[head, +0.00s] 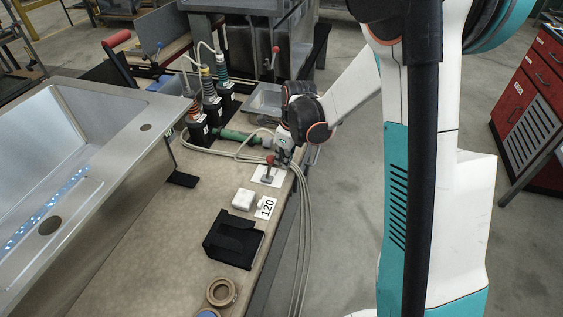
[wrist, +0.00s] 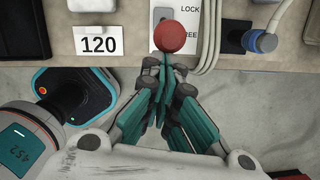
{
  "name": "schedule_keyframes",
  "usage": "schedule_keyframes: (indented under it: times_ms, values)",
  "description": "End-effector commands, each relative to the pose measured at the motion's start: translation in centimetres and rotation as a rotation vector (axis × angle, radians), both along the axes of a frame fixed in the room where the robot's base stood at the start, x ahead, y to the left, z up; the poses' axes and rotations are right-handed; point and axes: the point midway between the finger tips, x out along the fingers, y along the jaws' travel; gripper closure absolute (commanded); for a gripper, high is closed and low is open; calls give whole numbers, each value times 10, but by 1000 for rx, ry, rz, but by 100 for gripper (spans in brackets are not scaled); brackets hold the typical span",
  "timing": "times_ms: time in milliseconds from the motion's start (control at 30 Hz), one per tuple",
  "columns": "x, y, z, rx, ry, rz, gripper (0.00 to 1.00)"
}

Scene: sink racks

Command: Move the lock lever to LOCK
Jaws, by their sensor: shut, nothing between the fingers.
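The lock lever's red ball knob (wrist: 173,37) shows in the wrist view, above a white plate (wrist: 159,14) printed LOCK at the top and FREE lower down. The knob appears beside the FREE print and covers its first letter; it hides most of the lever below. In the head view the red knob (head: 270,160) stands over the white plate (head: 262,178) near the bench edge. My gripper (wrist: 167,72) is shut and empty, its fingertips just below the knob in the wrist picture. I cannot tell whether they touch it. In the head view my gripper (head: 282,156) is right beside the knob.
Grey cables (head: 303,205) run past the plate and over the bench edge. A white block (head: 243,199), a 120 label (head: 265,208) and a black holder (head: 233,240) lie nearer. Connectors with coiled cables (head: 210,100) stand behind. A steel sink (head: 90,150) is at left.

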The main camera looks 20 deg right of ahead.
Motion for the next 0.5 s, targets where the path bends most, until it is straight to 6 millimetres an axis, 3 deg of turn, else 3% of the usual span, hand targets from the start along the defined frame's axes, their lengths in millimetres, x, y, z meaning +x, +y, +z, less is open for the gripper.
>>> schedule_keyframes:
  times_ms: [100, 500]
  values:
    - [10, 3, 8, -70, 51, 4, 100]
    - [35, 37, 14, -64, 47, 2, 100]
